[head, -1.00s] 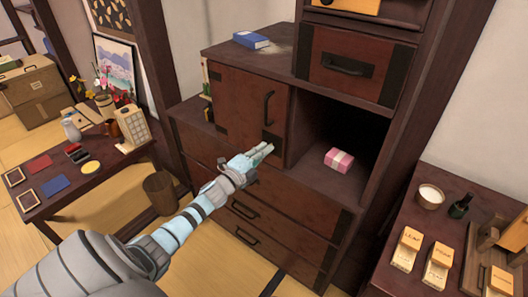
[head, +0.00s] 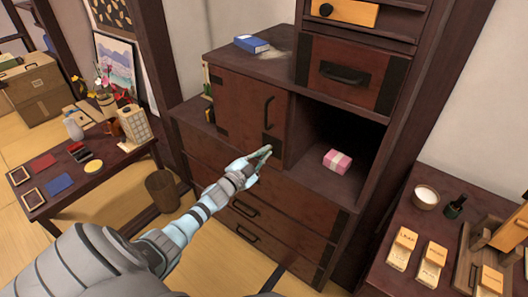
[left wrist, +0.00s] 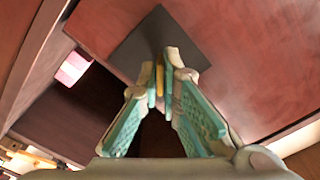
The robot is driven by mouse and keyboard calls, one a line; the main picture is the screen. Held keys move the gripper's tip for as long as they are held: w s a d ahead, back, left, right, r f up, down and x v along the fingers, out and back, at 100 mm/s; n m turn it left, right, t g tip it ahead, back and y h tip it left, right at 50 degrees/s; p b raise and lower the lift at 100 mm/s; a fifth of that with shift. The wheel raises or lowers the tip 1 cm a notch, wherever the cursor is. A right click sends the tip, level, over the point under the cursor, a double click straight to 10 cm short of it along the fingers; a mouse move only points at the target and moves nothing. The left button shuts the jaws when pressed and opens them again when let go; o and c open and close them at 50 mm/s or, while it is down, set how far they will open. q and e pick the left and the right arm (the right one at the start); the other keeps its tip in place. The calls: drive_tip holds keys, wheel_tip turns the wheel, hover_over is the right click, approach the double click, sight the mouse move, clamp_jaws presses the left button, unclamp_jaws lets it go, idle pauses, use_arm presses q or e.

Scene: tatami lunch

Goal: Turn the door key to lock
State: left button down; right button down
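The cabinet door (head: 238,112) is brown, with a dark vertical handle, and looks closed. A dark square plate sits at its lower right corner; this plate (left wrist: 140,48) fills the upper middle of the left wrist view. The brass-coloured door key (left wrist: 160,77) shows as a thin upright strip in front of the plate, between my fingertips. My left gripper (head: 268,152) is at the plate. In the left wrist view, its teal finger pads (left wrist: 161,80) close in on both sides of the key. The key is too small to make out in the head view. My right gripper is not in view.
Right of the door is an open compartment with a pink box (head: 337,161). A blue book (head: 251,43) lies on the cabinet top. Drawers (head: 245,215) are below the door. A low table (head: 110,160) stands left, another table (head: 395,225) right.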

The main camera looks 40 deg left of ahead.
use_arm(q)
drive_tip(key=shift+n+p, duration=0.9)
drive_tip(key=shift+n, duration=3.4)
drive_tip(key=c, duration=1.8)
unclamp_jaws()
drive_tip(key=s, duration=1.2)
drive_tip(key=shift+d, duration=0.15)
